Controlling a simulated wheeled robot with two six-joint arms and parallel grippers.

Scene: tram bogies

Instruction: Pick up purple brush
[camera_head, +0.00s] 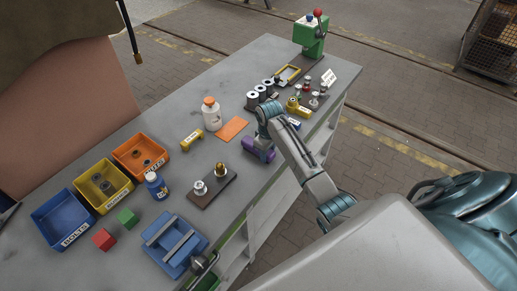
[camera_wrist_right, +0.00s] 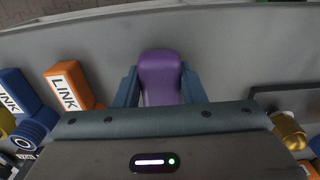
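The purple brush (camera_head: 259,153) lies on the grey workbench (camera_head: 180,95) near its right edge, partly hidden by my right arm. In the right wrist view, the purple brush (camera_wrist_right: 160,78) stands out between the two blue-grey fingers of my right gripper (camera_wrist_right: 160,88). One finger is on each side, close to the brush. I cannot tell whether they touch it. In the head view my right gripper (camera_head: 264,143) is low over the brush. My left gripper is not in view.
Orange LINK block (camera_wrist_right: 70,85) is nearby. Blue, yellow and orange bins stand left; a green machine (camera_head: 311,38) stands at the far end.

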